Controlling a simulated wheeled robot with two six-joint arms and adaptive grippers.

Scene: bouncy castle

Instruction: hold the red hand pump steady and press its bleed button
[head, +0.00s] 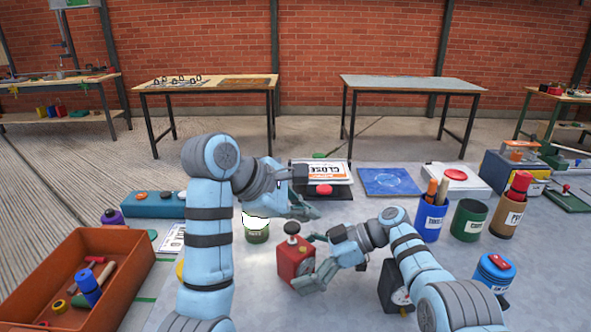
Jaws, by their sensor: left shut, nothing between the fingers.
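The near finger hides part of the pump's lower right side. I cannot make out the bleed button clearly. My left gripper (308,211) is shut and empty, apart from the pump, above and beyond its knob.
An orange bin (48,262) with tools is at left. Blue (430,222), green (468,221) and brown (507,218) cups stand at right.

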